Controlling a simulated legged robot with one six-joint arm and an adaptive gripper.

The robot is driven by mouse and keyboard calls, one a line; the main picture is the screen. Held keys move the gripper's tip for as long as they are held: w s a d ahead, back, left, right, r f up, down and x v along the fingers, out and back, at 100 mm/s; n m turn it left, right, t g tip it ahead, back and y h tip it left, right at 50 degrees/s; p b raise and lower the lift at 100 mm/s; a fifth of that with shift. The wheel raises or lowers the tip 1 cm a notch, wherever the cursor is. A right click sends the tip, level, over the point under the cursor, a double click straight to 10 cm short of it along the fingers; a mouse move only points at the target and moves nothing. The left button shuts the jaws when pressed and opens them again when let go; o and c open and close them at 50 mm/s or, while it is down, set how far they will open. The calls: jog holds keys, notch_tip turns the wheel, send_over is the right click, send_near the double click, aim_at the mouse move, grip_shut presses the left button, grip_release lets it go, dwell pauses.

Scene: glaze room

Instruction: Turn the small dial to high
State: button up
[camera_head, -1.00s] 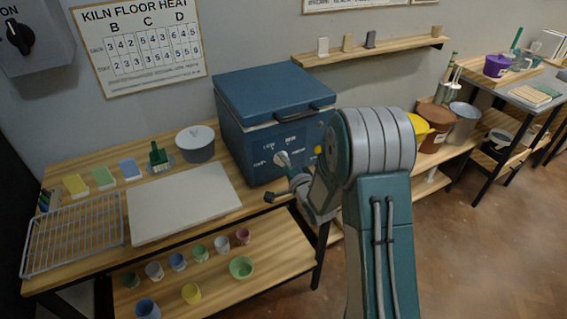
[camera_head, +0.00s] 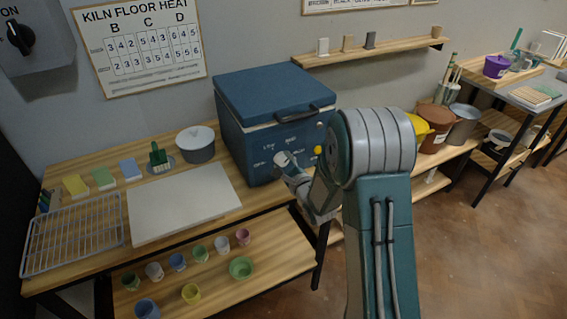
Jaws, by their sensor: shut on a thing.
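The small dial (camera_head: 282,158) is a pale knob on the front of the blue kiln (camera_head: 246,140), with small white lettering around it that is too small to read surely. My gripper (camera_head: 287,166) is at the kiln front, shut on the dial. My arm comes in from the lower right and hides part of the kiln's right front. The exact pointing direction of the dial is hard to tell at this size.
A yellow knob (camera_head: 318,150) sits on the kiln front right of the dial. A white board (camera_head: 183,203), a wire rack (camera_head: 75,235) and a lidded grey pot (camera_head: 197,146) stand left on the bench. Small cups fill the shelf below.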

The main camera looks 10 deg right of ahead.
jog(key=m, duration=0.4)
jog(key=shift+d+f, duration=0.1)
jog(key=shift+f+m, duration=0.1)
jog(key=shift+m, duration=1.2)
jog(key=o, duration=0.8)
jog(key=shift+f, duration=0.1)
jog(key=o, duration=0.4)
jog(key=shift+w, duration=0.1)
jog(key=shift+c, duration=0.2)
jog(key=v, duration=1.1)
jog(key=shift+s, duration=0.4)
